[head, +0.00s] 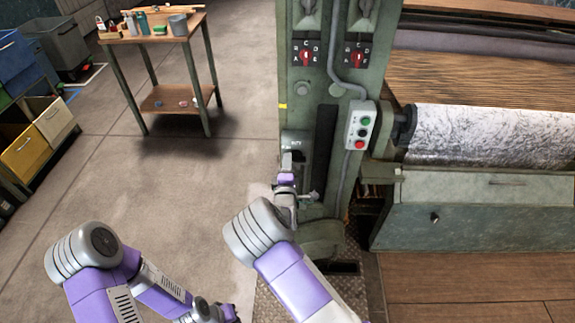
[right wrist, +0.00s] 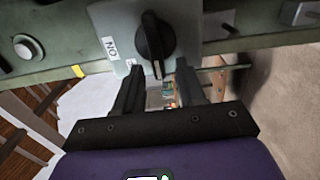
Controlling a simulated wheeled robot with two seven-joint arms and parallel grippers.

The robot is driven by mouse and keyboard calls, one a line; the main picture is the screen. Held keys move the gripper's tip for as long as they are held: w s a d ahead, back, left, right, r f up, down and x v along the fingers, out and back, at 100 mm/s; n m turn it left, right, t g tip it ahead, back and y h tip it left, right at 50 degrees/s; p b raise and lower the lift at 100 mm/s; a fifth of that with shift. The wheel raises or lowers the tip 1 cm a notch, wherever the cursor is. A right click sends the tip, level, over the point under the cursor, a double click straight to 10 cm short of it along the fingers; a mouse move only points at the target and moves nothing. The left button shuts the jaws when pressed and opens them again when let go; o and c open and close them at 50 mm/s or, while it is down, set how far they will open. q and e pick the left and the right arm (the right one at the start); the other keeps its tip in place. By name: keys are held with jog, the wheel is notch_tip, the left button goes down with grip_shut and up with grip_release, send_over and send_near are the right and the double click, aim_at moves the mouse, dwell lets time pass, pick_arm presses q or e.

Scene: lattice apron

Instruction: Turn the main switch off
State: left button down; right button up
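The main switch is a black rotary knob (right wrist: 155,38) on a grey plate, seen in the right wrist view. Its long grip runs nearly up and down in that picture, with a pale mark at the lower end. An "ON" label (right wrist: 110,47) is left of it; a second label is partly hidden. In the head view the switch plate (head: 294,137) is low on the green machine column, its knob mostly hidden. My right gripper (right wrist: 161,76) is open and empty, fingertips close to the knob's lower end. My left gripper (head: 210,313) is at the bottom edge of the head view, fingers unclear.
Above on the column are two red selector dials (head: 306,56) and a push-button box (head: 360,126) with green and red buttons. A patterned roller (head: 480,134) is at right. A small workbench (head: 150,35) stands back left, drawers (head: 38,135) at far left. The floor between is clear.

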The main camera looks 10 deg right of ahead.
jog(key=p+v, duration=0.1)
jog(key=v, duration=0.6)
jog(key=shift+s, duration=0.3)
jog(key=shift+a, duration=0.1)
